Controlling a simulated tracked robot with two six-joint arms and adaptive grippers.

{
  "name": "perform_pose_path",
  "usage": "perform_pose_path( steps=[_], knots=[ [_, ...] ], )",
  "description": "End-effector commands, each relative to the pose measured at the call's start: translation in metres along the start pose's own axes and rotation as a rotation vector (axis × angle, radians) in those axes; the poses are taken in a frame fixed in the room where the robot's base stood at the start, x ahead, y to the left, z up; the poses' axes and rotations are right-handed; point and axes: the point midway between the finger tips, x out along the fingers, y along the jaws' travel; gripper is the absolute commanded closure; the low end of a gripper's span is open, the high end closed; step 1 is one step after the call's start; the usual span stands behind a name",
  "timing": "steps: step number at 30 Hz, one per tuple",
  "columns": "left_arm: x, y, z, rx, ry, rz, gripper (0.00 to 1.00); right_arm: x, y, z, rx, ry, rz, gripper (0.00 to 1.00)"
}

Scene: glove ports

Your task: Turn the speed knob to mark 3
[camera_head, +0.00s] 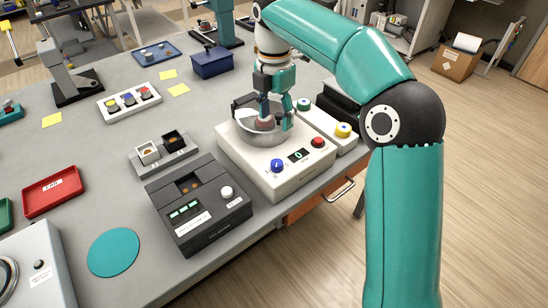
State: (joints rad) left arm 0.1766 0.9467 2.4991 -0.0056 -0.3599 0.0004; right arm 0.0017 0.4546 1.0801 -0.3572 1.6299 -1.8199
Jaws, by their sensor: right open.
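The speed knob (277,166) is a blue round knob on the front of a cream-coloured machine (252,170). Its marks are too small to read, so I cannot tell where it points. A small display (299,156) beside it shows a green 0. A steel bowl (245,134) sits on top of the machine. My right gripper (267,113) points down over the bowl, behind the knob and apart from it. It is open, with a dark reddish thing (265,123) between or below its fingers; whether they touch is unclear. My left gripper is out of view.
A red button (317,141) is right of the display. A cream box with a yellow button (343,130) stands right of the machine. A dark grey device (205,222) stands close on the left. The table edge runs just in front.

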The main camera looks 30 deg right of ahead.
Motion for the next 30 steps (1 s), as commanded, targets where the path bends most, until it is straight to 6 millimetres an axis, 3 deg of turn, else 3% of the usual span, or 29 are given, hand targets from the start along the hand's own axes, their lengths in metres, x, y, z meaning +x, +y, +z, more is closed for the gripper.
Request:
perform_pose_path(
  steps=[12, 18, 24, 30],
  knots=[
    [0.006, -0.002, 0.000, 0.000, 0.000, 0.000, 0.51, 0.089, -0.001, 0.000, 0.000, 0.002, -0.005, 0.40],
    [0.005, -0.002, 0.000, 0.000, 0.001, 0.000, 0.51, 0.124, -0.001, 0.000, -0.001, 0.001, -0.003, 0.40],
    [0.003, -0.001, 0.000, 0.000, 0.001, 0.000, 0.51, 0.143, 0.000, 0.000, 0.000, 0.001, -0.001, 0.40],
    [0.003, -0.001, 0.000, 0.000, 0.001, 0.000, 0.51, 0.147, 0.000, 0.000, 0.000, 0.001, 0.001, 0.40]
  ],
)
